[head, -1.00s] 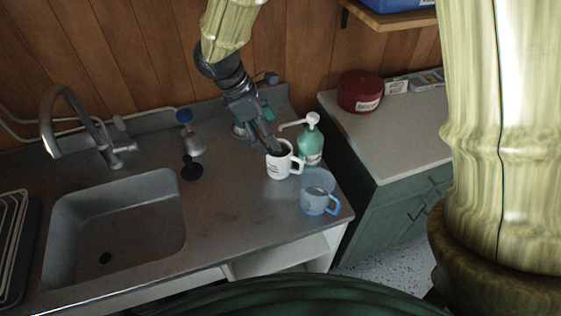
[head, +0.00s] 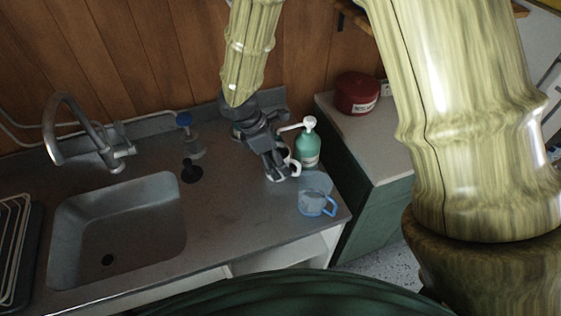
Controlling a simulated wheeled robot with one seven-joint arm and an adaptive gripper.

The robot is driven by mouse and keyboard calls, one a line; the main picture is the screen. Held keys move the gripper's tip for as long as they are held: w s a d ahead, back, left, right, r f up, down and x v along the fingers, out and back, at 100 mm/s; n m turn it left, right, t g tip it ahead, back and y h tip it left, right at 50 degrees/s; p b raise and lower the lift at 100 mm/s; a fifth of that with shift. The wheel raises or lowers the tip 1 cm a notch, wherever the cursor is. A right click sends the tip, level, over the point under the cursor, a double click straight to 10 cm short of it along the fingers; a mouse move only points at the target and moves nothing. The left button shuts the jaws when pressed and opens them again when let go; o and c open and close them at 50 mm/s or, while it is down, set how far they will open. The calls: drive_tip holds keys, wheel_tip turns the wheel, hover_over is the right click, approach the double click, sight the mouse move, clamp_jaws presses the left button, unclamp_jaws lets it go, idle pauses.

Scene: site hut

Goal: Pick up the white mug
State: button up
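The white mug (head: 294,168) stands on the steel counter, left of and in front of the green soap bottle. My gripper (head: 277,168) is at the mug, reaching down from above and behind. Its dark fingers cover most of the mug, leaving the handle side on the right and a little of the rim and wall in sight. The fingers overlap the mug in this view; whether they are closed on it or still apart around its wall I cannot tell.
A clear blue mug (head: 316,203) stands close in front of the white mug. The green pump bottle (head: 308,150) is just behind it. The sink (head: 118,232) and tap (head: 85,135) lie left. Bare counter (head: 230,215) lies between sink and mugs.

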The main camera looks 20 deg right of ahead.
drive_tip(key=shift+s+d+f, duration=0.1)
drive_tip(key=shift+d+f, duration=0.05)
drive_tip(key=shift+f, duration=0.25)
drive_tip(key=c, duration=1.4)
drive_tip(key=shift+r, duration=0.1)
